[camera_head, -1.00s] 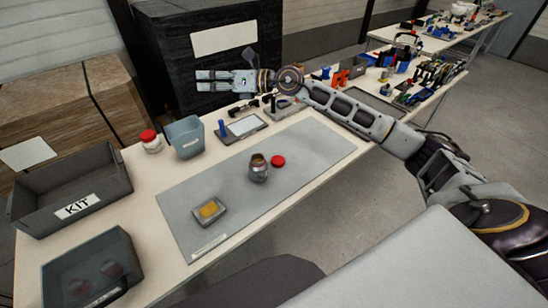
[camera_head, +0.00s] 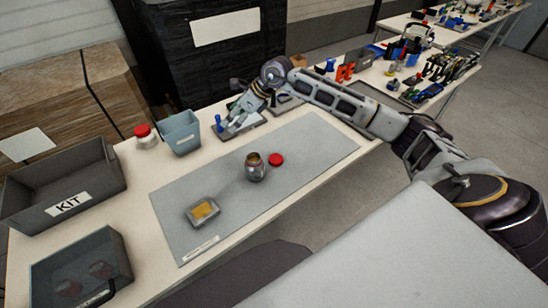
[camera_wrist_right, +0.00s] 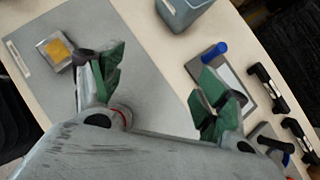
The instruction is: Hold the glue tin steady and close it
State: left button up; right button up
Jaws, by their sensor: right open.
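The glue tin (camera_head: 255,171), a small brownish metal jar with an open mouth, stands upright on the grey mat (camera_head: 310,150). Its red lid (camera_head: 276,159) lies on the mat just right of the tin, apart from it. My right gripper (camera_head: 234,122) is beyond the tin in the head view, over the far table edge by the tablet-like board. Its green-padded fingers are spread and empty in the right wrist view (camera_wrist_right: 160,88). There, a finger hides much of the tin and lid area; a bit of red shows behind it. My left gripper is not in view.
A shallow tray with a yellow pad (camera_head: 202,210) is on the mat's near left. A blue-grey bin (camera_head: 181,134), a red-capped jar (camera_head: 146,137), a KIT crate (camera_head: 66,190) and a dark bin (camera_head: 80,265) stand left. The mat's right part is clear.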

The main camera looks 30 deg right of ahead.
jog(key=s+d+f+n+g+h, duration=0.1)
jog(key=s+d+f+g+h, duration=0.1)
jog(key=d+f+h, duration=0.3)
jog(key=g+h, duration=0.1)
jog(key=g, duration=0.2)
send_over(276, 159)
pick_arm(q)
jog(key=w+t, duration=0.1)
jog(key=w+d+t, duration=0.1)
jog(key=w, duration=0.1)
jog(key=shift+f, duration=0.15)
pick_arm(e)
jog(key=shift+f+n, duration=0.15)
jog(key=shift+n, duration=0.35)
jog(key=shift+f, duration=0.1)
notch_tip(276, 159, down, 8)
jog(key=shift+p, duration=0.35)
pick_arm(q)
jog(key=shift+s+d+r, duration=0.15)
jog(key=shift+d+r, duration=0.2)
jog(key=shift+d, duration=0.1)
pick_arm(e)
jog(key=shift+f, duration=0.2)
jog(key=shift+a+f, duration=0.1)
